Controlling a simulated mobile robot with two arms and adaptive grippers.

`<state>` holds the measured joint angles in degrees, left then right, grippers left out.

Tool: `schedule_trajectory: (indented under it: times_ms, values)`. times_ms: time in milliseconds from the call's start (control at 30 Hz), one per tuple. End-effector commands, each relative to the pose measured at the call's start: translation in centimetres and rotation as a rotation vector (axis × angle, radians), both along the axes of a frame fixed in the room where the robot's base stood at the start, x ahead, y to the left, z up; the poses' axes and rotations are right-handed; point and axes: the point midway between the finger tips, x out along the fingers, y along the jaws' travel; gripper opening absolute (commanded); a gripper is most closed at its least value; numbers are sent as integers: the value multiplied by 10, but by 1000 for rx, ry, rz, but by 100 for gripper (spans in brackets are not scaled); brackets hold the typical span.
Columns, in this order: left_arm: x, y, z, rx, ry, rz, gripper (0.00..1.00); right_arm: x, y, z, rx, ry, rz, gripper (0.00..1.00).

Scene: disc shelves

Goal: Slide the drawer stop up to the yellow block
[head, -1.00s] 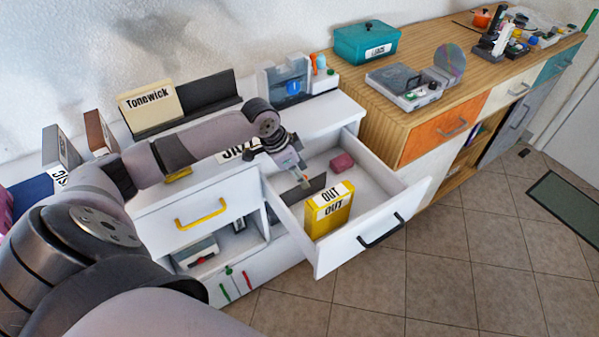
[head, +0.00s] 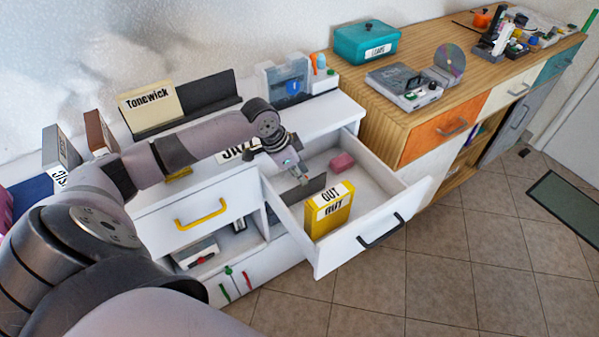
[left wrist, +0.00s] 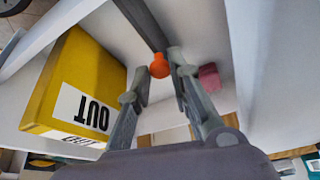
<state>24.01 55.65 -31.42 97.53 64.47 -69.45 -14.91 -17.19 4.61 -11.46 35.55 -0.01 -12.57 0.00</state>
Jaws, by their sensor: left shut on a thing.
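The drawer stop is a dark grey upright plate (head: 306,190) standing across the open white drawer, with an orange knob (left wrist: 159,66) on it in the left wrist view. The yellow block (head: 322,220), labelled OUT, stands in the drawer on the front side of the plate, with a gap between them. The block also fills the left of the left wrist view (left wrist: 80,80). My left gripper (head: 303,179) reaches down into the drawer. Its fingers (left wrist: 157,75) are shut on the orange knob. My right gripper is not in view.
A pink block (head: 342,162) lies in the drawer behind the plate, near the far side wall. The drawer front (head: 360,245) has a black handle. The white cabinet top and a wooden cabinet (head: 385,118) stand around it.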

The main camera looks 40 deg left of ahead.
Motion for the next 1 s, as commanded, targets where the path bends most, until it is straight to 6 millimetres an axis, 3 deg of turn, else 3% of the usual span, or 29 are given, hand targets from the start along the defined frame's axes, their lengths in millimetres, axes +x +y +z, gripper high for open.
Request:
schedule_trajectory:
  times_ms: [200, 500, 833, 867, 1000]
  values:
    - [-1, -3, 2, 0, 1, -1, 0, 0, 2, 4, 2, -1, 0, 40]
    - [-15, -36, 3, -1, 5, -2, 0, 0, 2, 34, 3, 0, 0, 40]
    - [-16, -38, 0, 0, 1, -1, 0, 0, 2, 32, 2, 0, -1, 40]
    - [-16, -38, 0, 0, 1, -1, 20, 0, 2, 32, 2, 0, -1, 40]
    - [-16, -38, 0, 0, 1, -1, 30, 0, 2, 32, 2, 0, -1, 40]
